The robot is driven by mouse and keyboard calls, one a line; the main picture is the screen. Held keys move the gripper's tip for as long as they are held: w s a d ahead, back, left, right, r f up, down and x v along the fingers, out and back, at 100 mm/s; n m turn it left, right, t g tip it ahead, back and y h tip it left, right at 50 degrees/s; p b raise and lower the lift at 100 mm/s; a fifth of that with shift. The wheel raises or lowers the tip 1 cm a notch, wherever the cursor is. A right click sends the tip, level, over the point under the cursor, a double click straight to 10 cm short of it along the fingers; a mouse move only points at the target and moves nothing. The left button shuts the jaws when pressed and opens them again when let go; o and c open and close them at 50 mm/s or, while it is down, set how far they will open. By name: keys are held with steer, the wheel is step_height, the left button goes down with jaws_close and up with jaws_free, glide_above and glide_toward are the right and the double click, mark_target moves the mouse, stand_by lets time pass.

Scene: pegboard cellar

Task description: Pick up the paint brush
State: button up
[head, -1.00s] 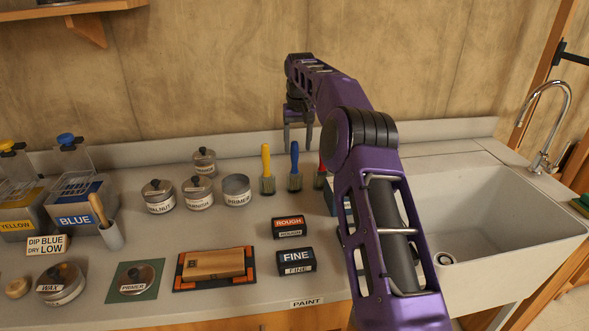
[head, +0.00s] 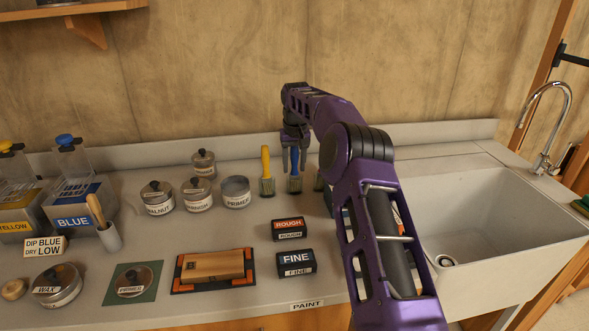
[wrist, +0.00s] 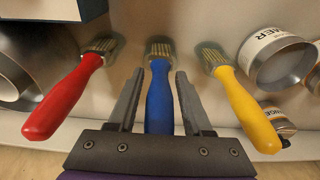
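Three paint brushes stand bristles down on the counter. The blue brush (head: 294,182) is in the middle, with the yellow brush (head: 266,172) to its left and the red brush (head: 319,182) mostly hidden behind my arm. In the wrist view the blue brush (wrist: 159,98) lies between the two fingers of my gripper (wrist: 159,80), with a gap on each side. The red brush (wrist: 66,97) is left of the fingers and the yellow brush (wrist: 246,107) is right. My gripper (head: 294,168) is open and lowered around the blue handle.
Varnish (head: 197,195) and primer (head: 236,192) tins stand left of the brushes. Rough (head: 289,229) and fine (head: 296,263) blocks lie in front. A sink (head: 465,215) is at the right, and the wall (head: 210,75) rises close behind the counter.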

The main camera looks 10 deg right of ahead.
jaws_close()
stand_by(1.2)
